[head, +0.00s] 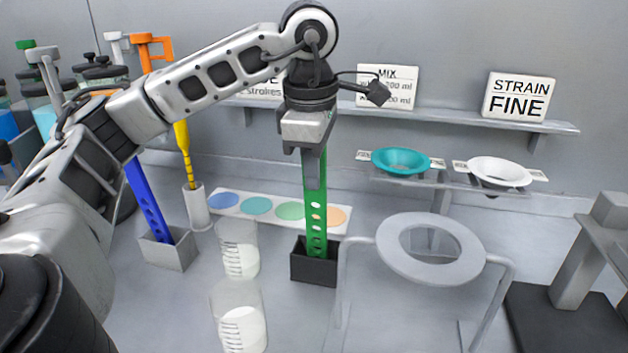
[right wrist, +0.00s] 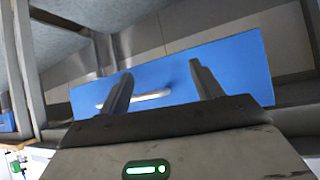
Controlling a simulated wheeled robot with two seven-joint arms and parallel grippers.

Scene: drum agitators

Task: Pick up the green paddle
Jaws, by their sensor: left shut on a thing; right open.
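The green paddle (head: 316,215) stands upright in a black square holder (head: 312,268) in the middle of the head view. It is a flat green strip with round holes near its lower end, which sits in the holder. My left gripper (head: 313,150) comes down from above and is shut on the top of the paddle, hiding its upper end. My right gripper (right wrist: 158,88) shows in the right wrist view. Its two fingers are apart with nothing between them, in front of a blue panel (right wrist: 235,60) with a pale handle.
A blue paddle (head: 146,200) stands in a grey holder at left. Two beakers (head: 238,250) stand in front, left of the black holder. A ring stand (head: 432,250) is close on the right. Teal (head: 401,160) and white (head: 499,171) strainers sit behind it. A color-dot card (head: 275,208) lies behind.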

